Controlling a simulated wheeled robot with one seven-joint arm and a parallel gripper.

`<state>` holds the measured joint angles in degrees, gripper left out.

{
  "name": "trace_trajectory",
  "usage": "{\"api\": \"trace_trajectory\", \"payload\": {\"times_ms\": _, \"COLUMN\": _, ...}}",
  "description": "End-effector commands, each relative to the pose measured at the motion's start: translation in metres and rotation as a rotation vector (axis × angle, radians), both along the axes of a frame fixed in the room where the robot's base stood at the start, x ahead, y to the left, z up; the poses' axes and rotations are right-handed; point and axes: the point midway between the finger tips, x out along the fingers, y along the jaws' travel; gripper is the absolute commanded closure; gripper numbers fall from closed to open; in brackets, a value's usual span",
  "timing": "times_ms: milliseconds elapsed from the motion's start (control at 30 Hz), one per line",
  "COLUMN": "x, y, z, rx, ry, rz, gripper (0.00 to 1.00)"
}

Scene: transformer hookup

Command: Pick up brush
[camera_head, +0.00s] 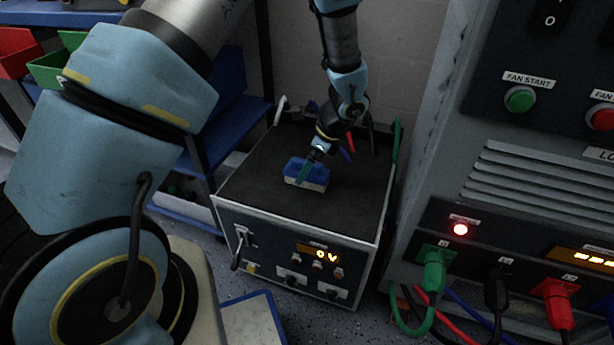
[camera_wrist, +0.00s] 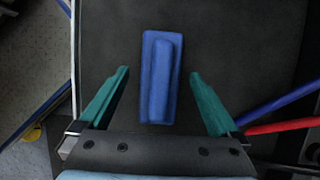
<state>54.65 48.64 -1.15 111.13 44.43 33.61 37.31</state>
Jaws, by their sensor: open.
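The brush (camera_head: 306,174) has a blue top with a raised grip and a pale lower part. It lies on the dark top of the grey box-shaped unit (camera_head: 261,191). In the wrist view the brush (camera_wrist: 160,78) stands upright in the picture, ahead of and between the two green fingers. My gripper (camera_wrist: 160,75) is open, with its fingers spread wider than the brush and no visible contact.
Blue and red cables (camera_wrist: 280,126) lie to the right of my gripper. A large cabinet (camera_head: 540,140) with buttons and plugged cables stands on the right. A blue shelf (camera_head: 226,125) with red and green bins is at the left. The unit's top around the brush is mostly clear.

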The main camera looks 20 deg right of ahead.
Motion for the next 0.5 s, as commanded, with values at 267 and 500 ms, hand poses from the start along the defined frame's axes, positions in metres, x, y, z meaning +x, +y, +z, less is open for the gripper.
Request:
{"api": "trace_trajectory", "payload": {"times_ms": 267, "x": 0.0025, "y": 0.0023, "z": -0.0068, "rx": 0.0, "ry": 0.0, "rz": 0.001, "gripper": 0.03}}
{"api": "trace_trajectory", "payload": {"times_ms": 500, "x": 0.0024, "y": 0.0022, "z": -0.0068, "rx": 0.0, "ry": 0.0, "rz": 0.001, "gripper": 0.28}}
